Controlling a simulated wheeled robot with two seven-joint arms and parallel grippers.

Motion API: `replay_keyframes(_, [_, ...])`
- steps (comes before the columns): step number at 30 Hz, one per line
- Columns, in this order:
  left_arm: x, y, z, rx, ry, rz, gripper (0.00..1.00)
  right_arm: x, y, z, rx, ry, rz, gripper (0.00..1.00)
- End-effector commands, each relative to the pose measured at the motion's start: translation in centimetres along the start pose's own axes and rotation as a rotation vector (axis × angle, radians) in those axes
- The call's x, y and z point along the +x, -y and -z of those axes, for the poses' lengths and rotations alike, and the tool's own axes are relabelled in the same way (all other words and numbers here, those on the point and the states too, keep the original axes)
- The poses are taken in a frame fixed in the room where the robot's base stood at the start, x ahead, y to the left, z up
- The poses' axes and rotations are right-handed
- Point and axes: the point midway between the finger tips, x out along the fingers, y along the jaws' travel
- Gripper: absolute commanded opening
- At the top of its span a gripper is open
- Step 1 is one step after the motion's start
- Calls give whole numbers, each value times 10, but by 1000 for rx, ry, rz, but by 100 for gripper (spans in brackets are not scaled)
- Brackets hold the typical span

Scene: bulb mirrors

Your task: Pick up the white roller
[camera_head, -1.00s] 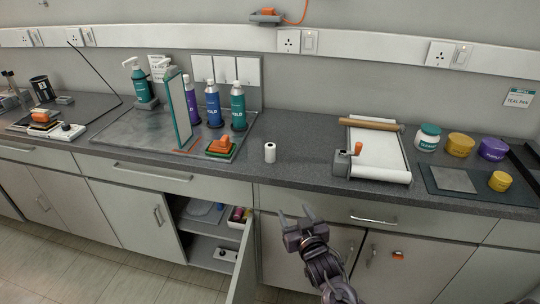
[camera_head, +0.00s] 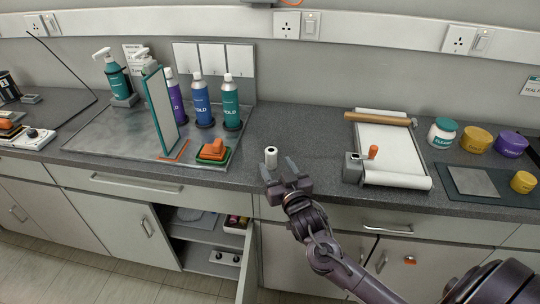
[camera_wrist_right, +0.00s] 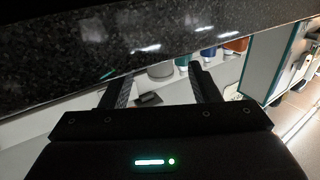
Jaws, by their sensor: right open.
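The white roller (camera_head: 271,157) is a small upright white cylinder with a dark centre on top. It stands on the grey counter near its front edge, right of the orange-handled block. My right gripper (camera_head: 281,170) is open and empty, just in front of the roller at the counter's front edge; I cannot tell whether it touches the roller. In the right wrist view a pale cylinder, apparently the roller (camera_wrist_right: 160,71), shows between the two fingers (camera_wrist_right: 160,82), beyond the fingertips. My left gripper is not in view.
The dark counter edge (camera_wrist_right: 100,55) runs close to the fingers in the wrist view. An orange-handled block (camera_head: 213,150), a standing mirror (camera_head: 161,110) and several bottles are at left. A cupboard door below hangs open.

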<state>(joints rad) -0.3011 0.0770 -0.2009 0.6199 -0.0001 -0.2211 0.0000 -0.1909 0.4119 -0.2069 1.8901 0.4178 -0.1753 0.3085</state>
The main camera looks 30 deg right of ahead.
Motion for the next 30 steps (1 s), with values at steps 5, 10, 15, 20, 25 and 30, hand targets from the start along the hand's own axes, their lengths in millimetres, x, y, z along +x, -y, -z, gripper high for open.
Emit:
replay_keyframes(5, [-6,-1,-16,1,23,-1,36,24,-1,9,-1,-2,-1,56])
replay_keyframes(10, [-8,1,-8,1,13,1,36,46,-1,9,0,0,-1,56])
replay_keyframes(15, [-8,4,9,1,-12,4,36,53,0,8,0,1,1,56])
replay_keyframes(20, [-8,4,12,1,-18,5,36,53,0,8,0,1,1,56])
replay_keyframes(25, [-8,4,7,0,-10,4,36,53,0,8,0,1,0,34])
replay_keyframes(30, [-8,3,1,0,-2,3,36,53,0,8,0,1,0,11])
